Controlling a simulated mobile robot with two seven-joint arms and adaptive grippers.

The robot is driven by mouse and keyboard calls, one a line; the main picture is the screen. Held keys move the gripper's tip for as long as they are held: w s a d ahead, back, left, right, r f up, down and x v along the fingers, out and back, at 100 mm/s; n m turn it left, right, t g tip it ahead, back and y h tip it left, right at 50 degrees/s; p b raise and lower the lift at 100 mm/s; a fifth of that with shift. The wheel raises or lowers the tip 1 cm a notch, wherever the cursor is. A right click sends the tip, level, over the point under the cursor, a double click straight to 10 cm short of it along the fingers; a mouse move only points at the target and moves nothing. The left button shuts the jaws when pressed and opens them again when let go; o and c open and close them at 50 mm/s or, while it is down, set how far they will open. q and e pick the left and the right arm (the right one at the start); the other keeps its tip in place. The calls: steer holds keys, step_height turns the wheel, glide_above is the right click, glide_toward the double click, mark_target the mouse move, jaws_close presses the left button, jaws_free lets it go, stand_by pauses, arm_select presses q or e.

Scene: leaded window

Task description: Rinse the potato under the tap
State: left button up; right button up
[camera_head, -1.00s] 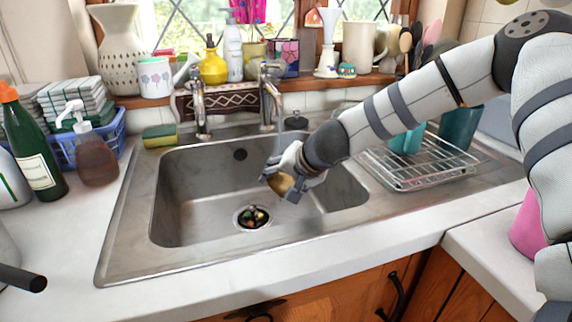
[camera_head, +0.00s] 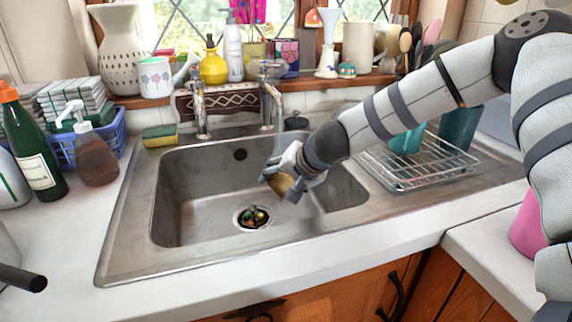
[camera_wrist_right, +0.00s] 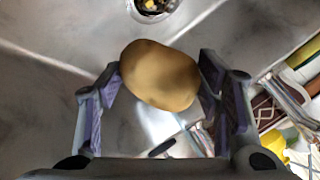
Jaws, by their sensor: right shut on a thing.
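The brown potato (camera_head: 280,184) is held above the right part of the main basin of the steel sink (camera_head: 190,185). My right gripper (camera_head: 279,179) is shut on it. In the right wrist view the potato (camera_wrist_right: 160,75) sits between the two fingers of my gripper (camera_wrist_right: 160,82), clear of the basin floor. The right tap (camera_head: 268,98) stands behind the sink, with its spout bent forward above and behind my gripper. I cannot clearly tell whether water runs onto the potato. A second tap (camera_head: 200,110) stands to the left. My left gripper is out of view.
The drain (camera_head: 253,217) holds colourful scraps. A wire rack (camera_head: 425,172) lies right of the sink, and a sponge (camera_head: 159,136) at its back left corner. Bottles and a blue basket (camera_head: 112,132) crowd the left counter. The basin's left part is free.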

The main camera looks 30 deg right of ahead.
mark_target(279, 177)
steer(key=shift+s+a+r, duration=0.85)
steer(key=shift+s+r, duration=0.1)
steer(key=shift+r, duration=0.1)
steer(key=shift+s+a+r, duration=0.8)
steer(key=shift+s+r, duration=0.15)
steer(key=shift+r, duration=0.05)
steer(key=shift+r, duration=0.1)
